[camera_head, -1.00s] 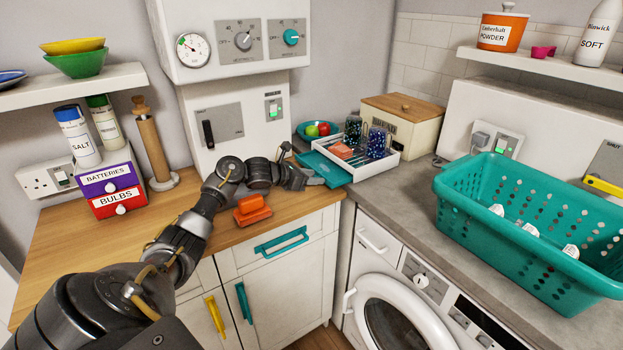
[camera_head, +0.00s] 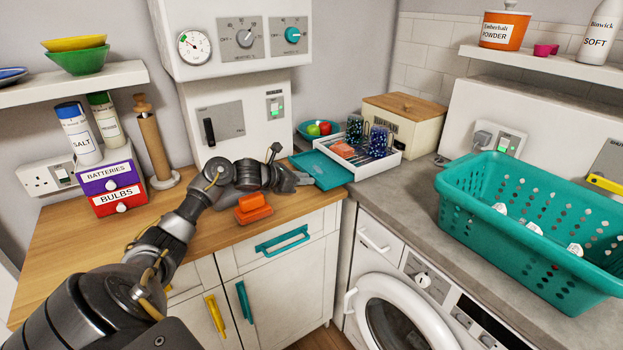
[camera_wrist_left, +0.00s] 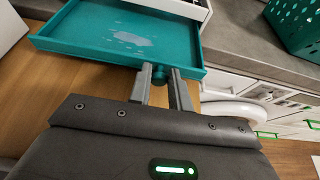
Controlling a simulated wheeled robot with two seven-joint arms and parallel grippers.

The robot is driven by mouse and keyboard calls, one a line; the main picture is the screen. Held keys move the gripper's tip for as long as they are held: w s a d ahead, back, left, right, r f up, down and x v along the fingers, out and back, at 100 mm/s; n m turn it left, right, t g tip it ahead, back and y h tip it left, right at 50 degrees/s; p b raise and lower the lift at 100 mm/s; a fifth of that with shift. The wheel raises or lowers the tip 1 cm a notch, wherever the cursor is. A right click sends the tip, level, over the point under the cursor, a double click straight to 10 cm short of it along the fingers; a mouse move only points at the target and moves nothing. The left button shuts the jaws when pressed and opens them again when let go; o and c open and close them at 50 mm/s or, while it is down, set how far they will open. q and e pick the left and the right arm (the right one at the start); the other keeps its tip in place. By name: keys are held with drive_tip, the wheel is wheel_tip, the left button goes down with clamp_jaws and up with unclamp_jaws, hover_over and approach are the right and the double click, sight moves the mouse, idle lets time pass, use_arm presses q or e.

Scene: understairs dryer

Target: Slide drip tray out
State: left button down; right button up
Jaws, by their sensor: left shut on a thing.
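The teal drip tray (camera_head: 322,172) sticks out from the left end of the white rack (camera_head: 385,163) on the wooden counter. In the left wrist view the tray (camera_wrist_left: 62,32) has a low rim, a pale wet patch on its floor and a small round teal knob (camera_wrist_left: 160,73) on its near wall. My left gripper (camera_head: 302,180) is at the tray's left end. In the left wrist view its two fingers (camera_wrist_left: 161,80) are shut on the knob. The tray's far end shows against the white rack. My right gripper is not in view.
The rack holds dark speckled glasses (camera_head: 377,141) and an orange item (camera_head: 343,150). An orange object (camera_head: 253,207) lies on the counter near my left arm. A teal laundry basket (camera_head: 530,225) stands at right.

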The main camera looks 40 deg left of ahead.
use_arm(q)
drive_tip(key=shift+s+a, duration=0.15)
drive_tip(key=shift+s, duration=0.3)
drive_tip(key=shift+w, duration=0.1)
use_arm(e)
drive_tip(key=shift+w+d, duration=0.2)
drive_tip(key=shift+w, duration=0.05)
use_arm(q)
drive_tip(key=c, duration=1.3)
unclamp_jaws()
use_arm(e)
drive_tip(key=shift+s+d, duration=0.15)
use_arm(q)
drive_tip(key=shift+r, duration=0.1)
